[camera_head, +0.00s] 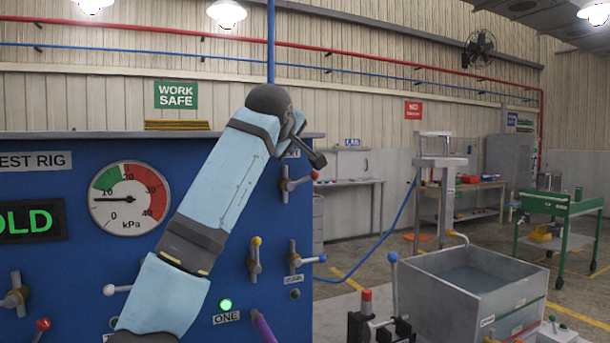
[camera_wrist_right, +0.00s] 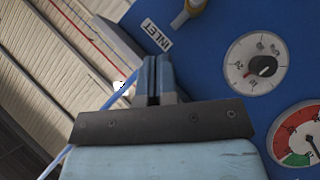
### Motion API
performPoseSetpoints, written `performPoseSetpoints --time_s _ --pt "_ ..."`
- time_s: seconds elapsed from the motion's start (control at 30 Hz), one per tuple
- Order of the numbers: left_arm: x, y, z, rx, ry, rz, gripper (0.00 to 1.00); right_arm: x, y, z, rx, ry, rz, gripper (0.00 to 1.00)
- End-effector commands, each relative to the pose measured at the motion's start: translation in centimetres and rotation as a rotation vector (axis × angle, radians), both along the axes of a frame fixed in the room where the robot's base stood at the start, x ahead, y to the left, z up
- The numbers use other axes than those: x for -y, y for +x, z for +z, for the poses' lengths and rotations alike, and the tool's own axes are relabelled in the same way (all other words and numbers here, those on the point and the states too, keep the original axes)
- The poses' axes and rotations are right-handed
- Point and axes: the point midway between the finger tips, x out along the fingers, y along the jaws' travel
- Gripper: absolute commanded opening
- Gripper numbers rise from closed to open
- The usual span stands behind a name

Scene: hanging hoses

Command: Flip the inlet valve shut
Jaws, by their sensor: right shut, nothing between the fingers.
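The inlet valve (camera_head: 289,186) is on the right part of the blue panel, below a partly hidden label. Its lever points right, slightly upward, to a red ball. In the right wrist view the INLET label (camera_wrist_right: 157,40) shows beside a brass-coloured valve part (camera_wrist_right: 190,12), cut off by the top edge. My right gripper (camera_head: 318,160) is just above the red ball in the head view; whether they touch is unclear. The right wrist view shows its fingers (camera_wrist_right: 154,62) shut together with nothing between them. My left gripper is not in view.
A yellow-tipped valve (camera_head: 255,260) and a blue-tipped valve (camera_head: 295,258) sit lower on the panel. My right arm crosses in front of it, right of the kPa gauge (camera_head: 130,198). A grey water tank (camera_head: 425,305) stands to the right.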

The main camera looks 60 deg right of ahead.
Motion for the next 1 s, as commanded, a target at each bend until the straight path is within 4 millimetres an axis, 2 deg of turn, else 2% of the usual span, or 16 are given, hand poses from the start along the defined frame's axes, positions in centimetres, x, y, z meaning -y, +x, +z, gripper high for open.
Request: performPoseSetpoints --time_s 0.17,0.6,0.8,1.0 --pt "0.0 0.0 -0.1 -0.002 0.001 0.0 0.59 1.3 0.5 -0.5 -0.003 0.005 0.0 0.0" --pt "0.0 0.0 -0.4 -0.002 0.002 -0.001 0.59 8.8 3.9 -3.9 0.0 0.004 -0.001 0.0" --pt "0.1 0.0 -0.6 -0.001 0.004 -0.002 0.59 10.7 2.9 -5.5 0.0 0.003 -0.001 0.0" --pt "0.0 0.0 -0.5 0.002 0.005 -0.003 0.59 11.3 2.6 -6.0 0.001 0.003 -0.001 0.0"
